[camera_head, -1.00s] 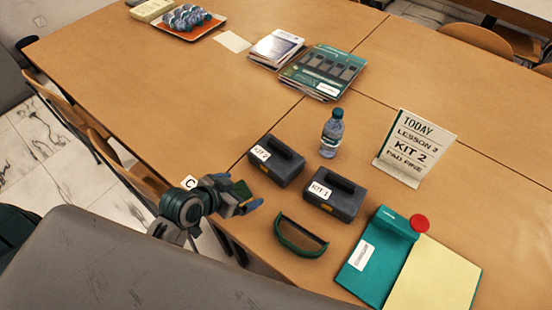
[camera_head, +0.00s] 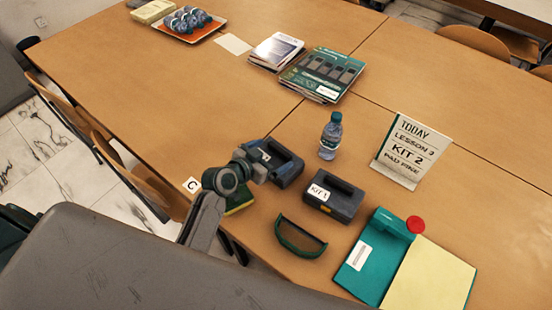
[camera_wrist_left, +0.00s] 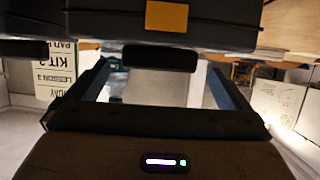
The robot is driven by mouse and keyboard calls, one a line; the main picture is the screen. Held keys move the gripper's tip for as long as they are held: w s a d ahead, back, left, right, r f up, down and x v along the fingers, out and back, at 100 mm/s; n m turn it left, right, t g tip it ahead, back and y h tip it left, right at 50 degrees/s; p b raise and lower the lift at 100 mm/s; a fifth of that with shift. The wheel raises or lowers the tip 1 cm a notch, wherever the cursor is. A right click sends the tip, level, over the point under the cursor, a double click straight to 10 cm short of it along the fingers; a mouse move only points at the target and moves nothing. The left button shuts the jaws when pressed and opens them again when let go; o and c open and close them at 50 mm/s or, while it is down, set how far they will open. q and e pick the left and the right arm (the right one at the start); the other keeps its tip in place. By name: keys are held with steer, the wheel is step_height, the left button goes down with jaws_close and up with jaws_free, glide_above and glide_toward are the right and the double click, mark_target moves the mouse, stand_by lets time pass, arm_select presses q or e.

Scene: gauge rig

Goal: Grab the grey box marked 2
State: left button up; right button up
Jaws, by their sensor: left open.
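The grey box marked 2 (camera_head: 287,167) stands on the table, left of the bottle. Its label, readable a second ago, is now hidden behind my left gripper (camera_head: 264,156). That gripper is at the box's near left side, level with its upper part. In the left wrist view, which looks upside down, a dark grey box (camera_wrist_left: 215,30) with a yellow latch fills the top. A dark bar, seemingly its handle (camera_wrist_left: 160,58), shows between the two spread fingers. The gripper is open and holds nothing. I cannot tell whether it touches the box. My right gripper is not in view.
A similar grey box marked KIT 1 (camera_head: 334,197) stands close by on the right. A water bottle (camera_head: 331,136) is just behind. A sign (camera_head: 412,150) reads KIT 2. A green-rimmed case (camera_head: 301,236) and teal folder (camera_head: 378,255) lie in front.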

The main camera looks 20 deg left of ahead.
arm_select(q)
steer(key=shift+x, duration=1.4)
steer(key=shift+s, duration=0.1)
steer(key=c, duration=1.6)
steer(key=shift+c, duration=0.2)
steer(key=shift+r, duration=0.15)
